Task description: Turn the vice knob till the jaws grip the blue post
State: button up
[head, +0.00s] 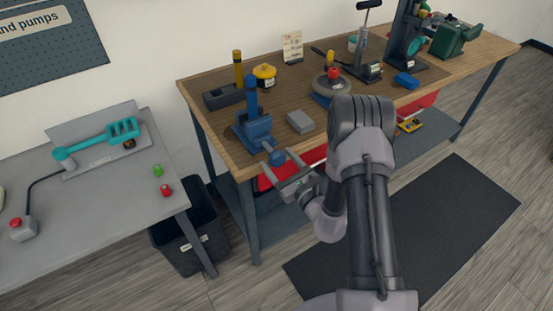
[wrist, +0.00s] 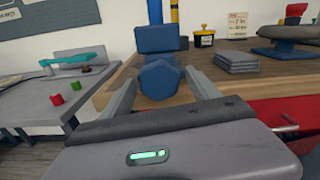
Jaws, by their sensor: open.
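The blue vice (head: 255,133) stands at the front left corner of the wooden workbench. The blue post (head: 251,98) stands upright at the vice; I cannot tell if the jaws touch it. The vice knob (head: 276,157) is blue and faces the bench's front edge. In the wrist view the knob (wrist: 160,79) lies between my two open fingers, with the vice (wrist: 158,38) behind it. My gripper (head: 285,175) is open and empty just in front of the knob. In the wrist view my gripper (wrist: 162,95) shows a gap on both sides of the knob.
A grey block or stack (head: 300,122) lies right of the vice. A dark block with a yellow post (head: 224,96) and a yellow pot (head: 264,75) stand behind. A grey table (head: 85,215) is at left, with a dark bin (head: 190,255) between. A dark mat (head: 430,225) covers open floor.

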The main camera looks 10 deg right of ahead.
jog(key=shift+x, duration=0.8)
jog(key=c, duration=1.4)
jog(key=shift+o, duration=0.2)
jog(key=m+p, duration=0.2)
jog(key=m, duration=0.1)
jog(key=shift+r+m, duration=0.15)
jog(key=shift+m, duration=0.85)
jog(key=o, duration=1.4)
jog(key=shift+c, duration=0.2)
jog(key=shift+s, duration=0.15)
